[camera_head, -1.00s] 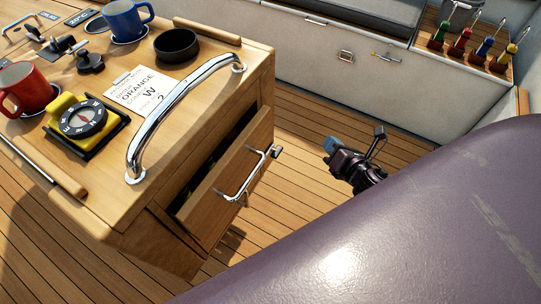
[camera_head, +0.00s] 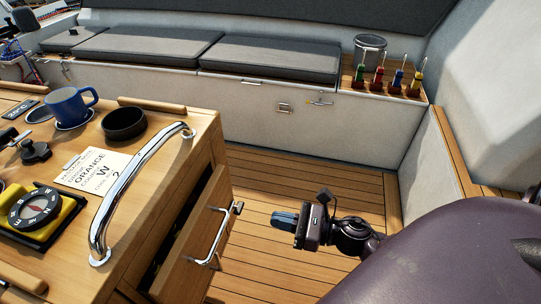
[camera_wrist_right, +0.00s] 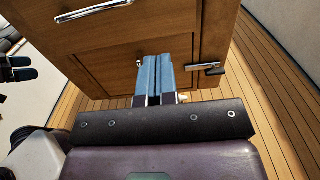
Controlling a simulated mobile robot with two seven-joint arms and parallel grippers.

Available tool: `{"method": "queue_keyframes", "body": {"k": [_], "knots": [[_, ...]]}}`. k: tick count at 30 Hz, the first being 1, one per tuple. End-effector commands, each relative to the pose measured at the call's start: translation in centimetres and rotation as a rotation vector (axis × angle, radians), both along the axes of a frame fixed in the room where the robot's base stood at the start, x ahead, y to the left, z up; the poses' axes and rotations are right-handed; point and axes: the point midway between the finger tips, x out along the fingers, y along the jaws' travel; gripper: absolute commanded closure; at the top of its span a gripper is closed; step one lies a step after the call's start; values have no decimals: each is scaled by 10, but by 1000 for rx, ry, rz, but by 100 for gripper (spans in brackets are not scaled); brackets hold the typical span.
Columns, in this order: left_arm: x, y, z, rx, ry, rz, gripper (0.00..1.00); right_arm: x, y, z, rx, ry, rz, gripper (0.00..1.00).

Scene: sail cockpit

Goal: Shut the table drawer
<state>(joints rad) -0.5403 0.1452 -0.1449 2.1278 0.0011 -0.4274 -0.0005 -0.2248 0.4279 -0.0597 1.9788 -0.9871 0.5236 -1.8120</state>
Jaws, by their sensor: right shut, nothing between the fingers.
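The table drawer (camera_head: 196,246) stands partly open on the table's right side, with a dark gap behind its wooden front. Its chrome bar handle (camera_head: 221,236) faces right. My right gripper (camera_head: 279,219) is shut and empty, to the right of the handle and apart from it in the head view. In the right wrist view its blue fingers (camera_wrist_right: 153,76) lie together, pointing at a wooden front (camera_wrist_right: 118,65); whether they touch it I cannot tell. A chrome handle (camera_wrist_right: 94,11) shows at the top there.
The table (camera_head: 150,183) carries a chrome grab rail (camera_head: 128,192), a blue mug (camera_head: 70,106), a black bowl (camera_head: 124,123), a card (camera_head: 92,170) and a compass (camera_head: 33,210). A cushioned bench (camera_head: 265,58) runs along the back. The plank floor (camera_head: 290,180) is clear beyond my gripper.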

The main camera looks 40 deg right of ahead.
Motion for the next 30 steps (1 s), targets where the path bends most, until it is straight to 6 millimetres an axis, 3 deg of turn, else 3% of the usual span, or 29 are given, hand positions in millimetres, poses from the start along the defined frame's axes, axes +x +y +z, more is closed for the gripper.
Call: {"method": "queue_keyframes", "body": {"k": [18,30], "knots": [[6,3,7,12,-16,-14,0,82,63,2,0,-2,-1,100],[5,0,7,4,-16,-6,0,96,74,0,1,1,-2,100]]}}
